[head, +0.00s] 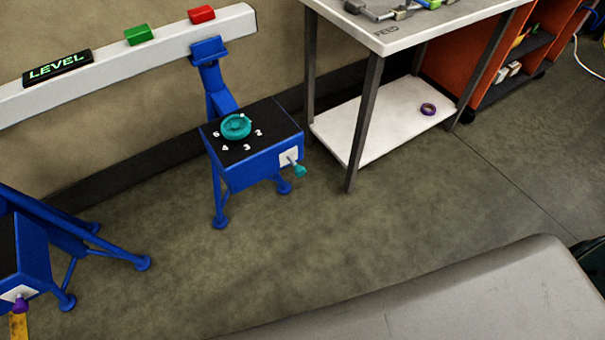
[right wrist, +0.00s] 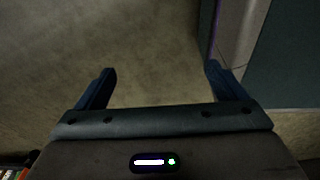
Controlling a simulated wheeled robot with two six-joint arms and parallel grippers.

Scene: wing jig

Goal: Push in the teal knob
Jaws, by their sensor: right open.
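The teal knob (head: 299,170) sticks out from a white plate (head: 288,156) on the side of a blue stand box (head: 262,166). A round teal dial (head: 236,126) sits on the box's black top, with white numbers around it. My right gripper (right wrist: 160,70) shows only in the right wrist view. Its two dark blue fingers are wide apart with nothing between them, above bare floor. The knob is not in that view. My left gripper is not in view.
A beam (head: 110,59) with a LEVEL sign (head: 57,68), a green block (head: 139,35) and a red block (head: 202,14) runs behind the stand. A shelved table (head: 400,38) stands at right. Another blue stand (head: 33,262) with a purple knob (head: 20,305) is at lower left. The floor between is clear.

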